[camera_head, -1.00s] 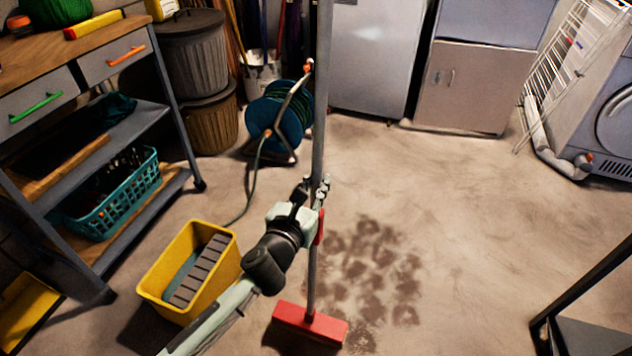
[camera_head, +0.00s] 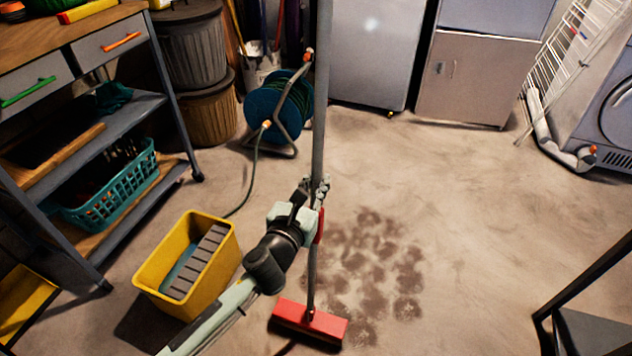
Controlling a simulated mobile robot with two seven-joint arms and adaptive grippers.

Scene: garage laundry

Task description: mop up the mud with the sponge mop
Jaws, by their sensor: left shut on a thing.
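The sponge mop (camera_head: 318,110) stands upright, with a long grey handle and a red head (camera_head: 310,320) low in the view. My left gripper (camera_head: 318,190) is shut on the mop handle above the head. The mud (camera_head: 372,260) is a patch of brown blotches on the concrete floor. The mop head is at the near left edge of the patch; whether it touches the floor is hard to tell. My right gripper is not in view.
A yellow bucket (camera_head: 218,292) with a grey insert stands left of my arm. A hose reel (camera_head: 275,112) stands behind, its hose running to the bucket. A workbench (camera_head: 168,120) is at left, a dark frame (camera_head: 575,290) at right. The floor right of the mud is clear.

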